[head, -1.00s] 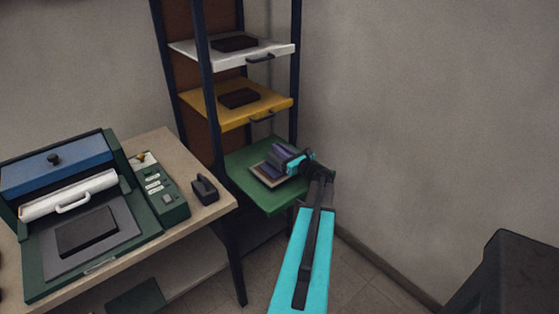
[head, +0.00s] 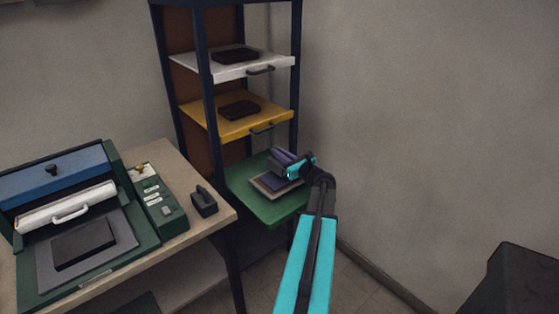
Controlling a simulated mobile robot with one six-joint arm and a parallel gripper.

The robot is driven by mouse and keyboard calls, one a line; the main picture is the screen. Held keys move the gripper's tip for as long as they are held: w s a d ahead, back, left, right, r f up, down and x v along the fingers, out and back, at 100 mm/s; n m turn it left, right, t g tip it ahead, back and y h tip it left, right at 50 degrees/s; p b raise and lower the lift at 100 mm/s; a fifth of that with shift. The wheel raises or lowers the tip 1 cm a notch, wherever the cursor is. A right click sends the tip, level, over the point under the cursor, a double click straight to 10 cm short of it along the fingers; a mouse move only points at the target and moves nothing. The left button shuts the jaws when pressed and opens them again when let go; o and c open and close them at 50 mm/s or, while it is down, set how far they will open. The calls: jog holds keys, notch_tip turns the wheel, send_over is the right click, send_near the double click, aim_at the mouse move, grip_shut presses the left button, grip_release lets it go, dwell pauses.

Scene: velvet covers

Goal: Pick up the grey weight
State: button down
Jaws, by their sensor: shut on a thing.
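A dark grey weight with a handle on top (head: 204,201) stands on the near right corner of the beige table. My gripper (head: 287,161) is over the green shelf (head: 270,212), well to the right of the weight. It is shut on a purple-grey block (head: 281,155). Below the block lies a flat, pale-edged pad with a dark top (head: 268,186) on the green shelf. The gripper hides part of the block, and I cannot tell whether block and pad touch.
A green press with a blue top (head: 60,175) and a control box (head: 159,205) fill the table (head: 190,237). A yellow shelf (head: 208,125) and a white shelf (head: 190,62) above each hold a dark block. A dark box (head: 510,285) stands lower right.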

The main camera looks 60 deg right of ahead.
jog(key=s+a+r, duration=0.2)
jog(key=s+a, duration=0.4)
jog(key=a, duration=0.6)
dwell(0.4)
jog(key=a+p, duration=0.1)
jog(key=p, duration=0.3)
jog(key=shift+s+p, duration=0.25)
jog(key=shift+p, duration=0.1)
jog(key=p, duration=0.4)
jog(key=shift+s+a, duration=0.2)
jog(key=shift+a, duration=0.2)
jog(key=shift+s+a+f+p, duration=0.15)
jog(key=shift+a+p, duration=0.15)
jog(key=shift+p, duration=0.5)
